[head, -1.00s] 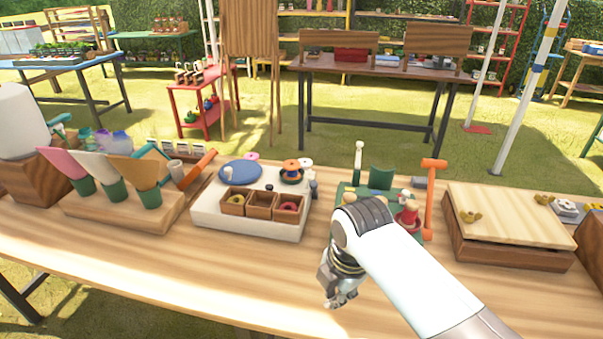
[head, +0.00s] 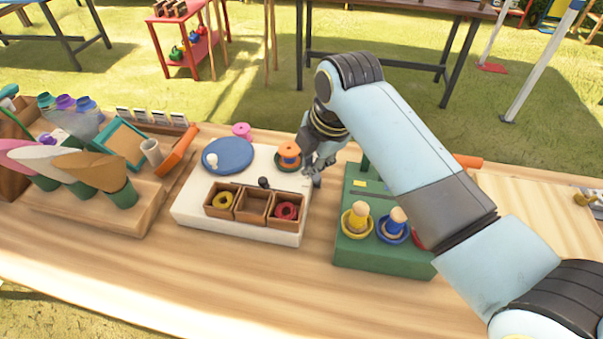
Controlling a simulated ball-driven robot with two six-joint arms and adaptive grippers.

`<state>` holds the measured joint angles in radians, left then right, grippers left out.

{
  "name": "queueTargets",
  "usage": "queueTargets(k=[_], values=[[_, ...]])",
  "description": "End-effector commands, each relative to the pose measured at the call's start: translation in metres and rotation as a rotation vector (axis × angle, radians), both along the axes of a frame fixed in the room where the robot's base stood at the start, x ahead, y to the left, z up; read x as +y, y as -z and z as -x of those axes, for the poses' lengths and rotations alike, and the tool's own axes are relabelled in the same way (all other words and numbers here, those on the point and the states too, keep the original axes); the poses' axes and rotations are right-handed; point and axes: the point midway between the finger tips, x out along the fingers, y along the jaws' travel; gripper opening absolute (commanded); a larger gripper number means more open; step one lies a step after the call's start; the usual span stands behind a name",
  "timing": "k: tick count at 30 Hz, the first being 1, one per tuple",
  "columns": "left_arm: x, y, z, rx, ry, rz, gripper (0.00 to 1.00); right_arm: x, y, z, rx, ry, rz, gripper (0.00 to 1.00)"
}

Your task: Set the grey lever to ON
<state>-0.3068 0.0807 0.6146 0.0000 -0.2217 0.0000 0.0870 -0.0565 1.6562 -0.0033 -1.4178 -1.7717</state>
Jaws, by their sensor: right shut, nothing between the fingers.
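The white box (head: 187,208) stands on the wooden table. A small grey piece (head: 317,181) at its right edge looks like the grey lever, but it is partly hidden by my right gripper (head: 313,168). I cannot tell which way it is set or read any ON mark. My right gripper is shut and empty, pointing down over the right back corner of the white box, close to this grey piece. Whether they touch is unclear. My left gripper is not in view.
The white box carries a blue disc (head: 232,155), an orange-topped spool (head: 289,149), a dark knob (head: 263,182) and small wooden trays with rings. A green box (head: 375,258) with pegs stands right, partly under my right arm. Paper-like cones (head: 95,164) stand left. The front table is clear.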

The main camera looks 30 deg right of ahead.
Motion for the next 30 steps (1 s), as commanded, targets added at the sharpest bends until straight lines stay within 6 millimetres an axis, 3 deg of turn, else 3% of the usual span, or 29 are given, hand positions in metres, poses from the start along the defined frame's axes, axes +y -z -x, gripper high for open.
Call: queueTargets(k=[3, 8, 14, 21, 30], values=[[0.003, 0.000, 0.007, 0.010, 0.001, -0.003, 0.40, 0.000, 0.001, 0.000, 0.000, 0.000, 0.000, 0.00], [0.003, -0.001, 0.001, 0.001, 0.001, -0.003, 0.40, 0.001, 0.014, -0.005, 0.002, 0.000, 0.000, 0.00], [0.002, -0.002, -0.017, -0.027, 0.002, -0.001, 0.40, 0.002, 0.048, -0.016, 0.003, 0.000, 0.001, 0.00], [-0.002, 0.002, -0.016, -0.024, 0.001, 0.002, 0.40, 0.004, 0.084, -0.028, 0.001, 0.000, 0.000, 0.00], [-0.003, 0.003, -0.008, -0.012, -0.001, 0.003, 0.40, 0.005, 0.095, -0.032, -0.001, 0.001, -0.001, 0.00]])
